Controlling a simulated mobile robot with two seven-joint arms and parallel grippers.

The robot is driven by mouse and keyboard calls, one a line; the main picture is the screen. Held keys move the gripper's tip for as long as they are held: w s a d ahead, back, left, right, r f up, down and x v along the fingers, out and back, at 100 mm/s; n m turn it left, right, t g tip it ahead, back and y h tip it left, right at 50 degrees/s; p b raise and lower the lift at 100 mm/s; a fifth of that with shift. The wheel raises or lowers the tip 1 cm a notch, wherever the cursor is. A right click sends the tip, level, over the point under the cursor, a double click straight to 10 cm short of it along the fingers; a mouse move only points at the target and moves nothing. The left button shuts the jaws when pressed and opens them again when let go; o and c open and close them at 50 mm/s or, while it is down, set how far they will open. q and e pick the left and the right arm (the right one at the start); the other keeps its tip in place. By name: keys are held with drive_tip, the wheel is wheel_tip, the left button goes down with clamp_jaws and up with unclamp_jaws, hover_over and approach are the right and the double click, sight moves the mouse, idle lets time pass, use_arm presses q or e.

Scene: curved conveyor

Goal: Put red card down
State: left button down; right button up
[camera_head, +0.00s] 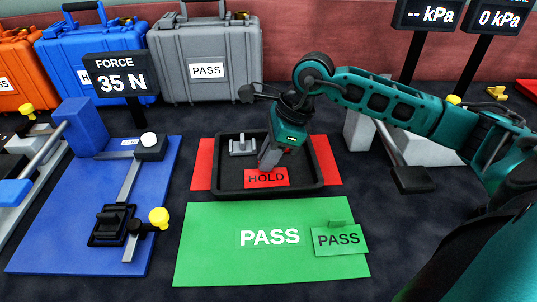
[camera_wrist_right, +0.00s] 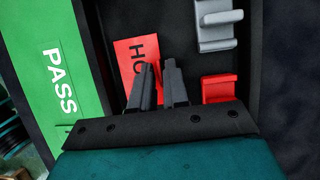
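The red HOLD card (camera_head: 266,178) is at the front part of the black tray (camera_head: 228,190). In the wrist view the card (camera_wrist_right: 132,52) shows "HO", and the fingers hide the rest. My right gripper (camera_head: 268,162) points down at the card's far edge. Its fingers (camera_wrist_right: 160,66) are close together at that edge with a narrow gap, and appear shut on the card. The exact contact, and whether the card touches the tray floor, cannot be seen. My left gripper is not in view.
A grey bracket (camera_head: 242,146) and a red bracket (camera_wrist_right: 220,87) are in the tray, which stands on a red mat (camera_head: 203,165). In front is a green mat (camera_head: 215,255) with a green PASS card (camera_head: 339,240). A blue fixture board (camera_head: 60,230) is left; cases (camera_head: 207,60) stand behind.

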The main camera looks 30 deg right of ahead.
drive_tip(key=shift+o, duration=1)
drive_tip(key=shift+r, duration=0.2)
drive_tip(key=p+v, duration=0.2)
drive_tip(key=v, duration=1)
